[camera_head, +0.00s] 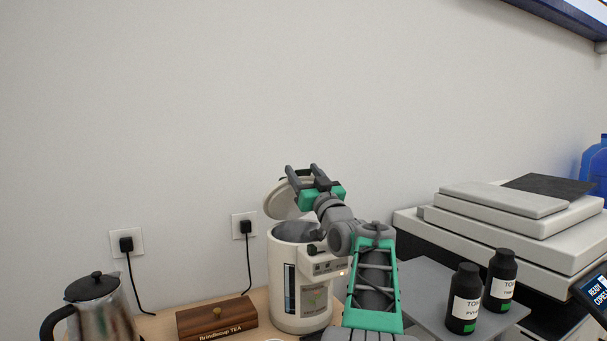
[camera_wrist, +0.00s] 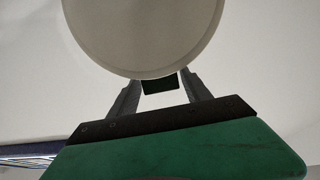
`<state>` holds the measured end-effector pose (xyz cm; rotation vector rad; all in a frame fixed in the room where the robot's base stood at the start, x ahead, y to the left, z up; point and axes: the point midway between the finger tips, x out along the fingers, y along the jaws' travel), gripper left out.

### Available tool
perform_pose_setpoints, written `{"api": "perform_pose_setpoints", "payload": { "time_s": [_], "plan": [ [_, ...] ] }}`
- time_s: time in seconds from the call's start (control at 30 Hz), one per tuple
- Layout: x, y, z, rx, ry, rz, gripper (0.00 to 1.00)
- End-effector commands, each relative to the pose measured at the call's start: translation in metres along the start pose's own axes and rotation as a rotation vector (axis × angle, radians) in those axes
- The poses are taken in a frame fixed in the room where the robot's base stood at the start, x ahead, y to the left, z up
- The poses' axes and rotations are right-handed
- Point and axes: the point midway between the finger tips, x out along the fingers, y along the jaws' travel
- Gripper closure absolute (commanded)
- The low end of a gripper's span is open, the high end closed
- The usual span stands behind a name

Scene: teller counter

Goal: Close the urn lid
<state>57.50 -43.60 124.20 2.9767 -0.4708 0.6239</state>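The urn (camera_head: 288,293) is a cream cylinder standing on the wooden counter, with a dark display strip on its side. Its lid (camera_head: 279,200) is open, tilted up above the body. The dark opening of the urn shows below it. My gripper (camera_head: 302,170) is at the lid's upper right side, with its two dark fingers apart. In the wrist view the round pale lid (camera_wrist: 143,35) fills the top, and my open gripper (camera_wrist: 160,85) has its fingers at the lid's lower rim. A small dark tab (camera_wrist: 160,86) shows between the fingers. I cannot tell whether they touch the lid.
A metal kettle (camera_head: 97,310) and a wooden tea box (camera_head: 217,319) stand to the left. Two black toner bottles (camera_head: 464,300) and a large printer (camera_head: 505,225) are at the right. Two plugged cords run along the wall. The wall above is clear.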

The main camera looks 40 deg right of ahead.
Motion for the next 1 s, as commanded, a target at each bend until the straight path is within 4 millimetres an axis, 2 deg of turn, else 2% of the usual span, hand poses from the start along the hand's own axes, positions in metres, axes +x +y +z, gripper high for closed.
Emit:
{"api": "perform_pose_setpoints", "payload": {
  "time_s": [0.1,0.37,0.47,0.6,0.87,1.0],
  "plan": [
    [0.0,0.0,0.0,0.0,0.001,0.0,0.33],
    [0.001,0.0,-0.002,0.0,0.002,0.0,0.33],
    [0.004,-0.001,-0.011,-0.002,0.003,-0.002,0.33],
    [0.012,-0.002,-0.039,-0.003,0.006,0.0,0.33],
    [-0.009,-0.018,-0.11,-0.004,0.005,0.0,0.33],
    [-0.037,-0.03,-0.136,-0.004,0.005,0.002,0.33]
  ]
}}
